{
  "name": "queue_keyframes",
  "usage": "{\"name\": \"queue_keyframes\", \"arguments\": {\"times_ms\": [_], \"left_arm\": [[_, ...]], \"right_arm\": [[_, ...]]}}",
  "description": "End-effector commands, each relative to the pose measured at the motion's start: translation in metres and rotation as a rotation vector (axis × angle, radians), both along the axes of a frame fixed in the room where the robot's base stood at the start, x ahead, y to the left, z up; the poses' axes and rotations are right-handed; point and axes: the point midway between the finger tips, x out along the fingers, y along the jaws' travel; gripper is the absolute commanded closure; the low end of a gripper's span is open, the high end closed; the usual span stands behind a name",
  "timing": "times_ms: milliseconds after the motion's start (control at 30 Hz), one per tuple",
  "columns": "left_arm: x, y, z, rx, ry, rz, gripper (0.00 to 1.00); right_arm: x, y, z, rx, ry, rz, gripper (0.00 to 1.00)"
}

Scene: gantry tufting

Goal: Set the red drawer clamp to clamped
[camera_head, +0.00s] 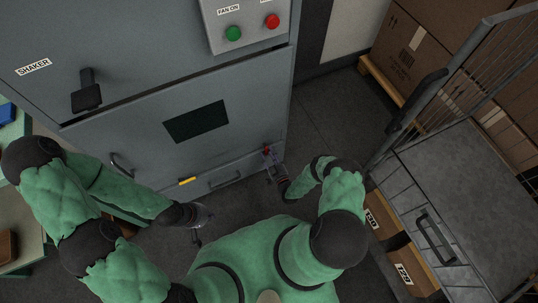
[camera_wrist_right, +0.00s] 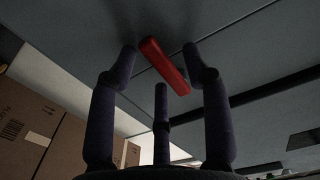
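The red drawer clamp (camera_head: 267,151) sits at the lower right corner of the grey shaker cabinet, by the low drawer (camera_head: 236,168). In the right wrist view its red bar (camera_wrist_right: 165,67) slants away from the grey panel, between and beyond my fingers. My right gripper (camera_head: 272,171) is at the clamp; in its wrist view the fingers (camera_wrist_right: 161,62) are spread, with gaps beside the bar. Firm contact cannot be told. My left gripper (camera_head: 199,232) hangs low in front of the cabinet, away from the clamp; its finger opening is too small to tell.
The drawer front has a bar handle (camera_head: 225,181) and a yellow piece (camera_head: 187,181) to its left. A control box (camera_head: 247,22) with green and red buttons is above. A grey cart (camera_head: 470,195) and cardboard boxes (camera_head: 408,52) stand right. Dark floor (camera_head: 335,115) lies between.

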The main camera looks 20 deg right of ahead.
Motion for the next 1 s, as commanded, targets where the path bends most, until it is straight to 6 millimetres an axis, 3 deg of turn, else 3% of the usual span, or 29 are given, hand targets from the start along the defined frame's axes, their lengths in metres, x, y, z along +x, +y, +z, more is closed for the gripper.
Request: {"name": "queue_keyframes", "arguments": {"times_ms": [233, 367, 800, 1000], "left_arm": [[0.000, 0.000, 0.000, 0.000, 0.000, 0.000, 1.00], [0.000, 0.000, 0.000, 0.000, 0.000, 0.000, 1.00], [0.000, 0.000, 0.000, 0.000, 0.000, 0.000, 1.00], [0.000, 0.000, 0.000, 0.000, 0.000, 0.000, 1.00]], "right_arm": [[-0.002, -0.001, 0.000, -0.001, 0.000, -0.001, 0.51], [-0.013, -0.002, 0.000, 0.000, 0.001, -0.003, 0.51], [-0.095, -0.005, 0.000, 0.001, 0.001, -0.005, 0.51], [-0.115, -0.004, 0.000, 0.001, 0.000, -0.002, 0.51]]}}
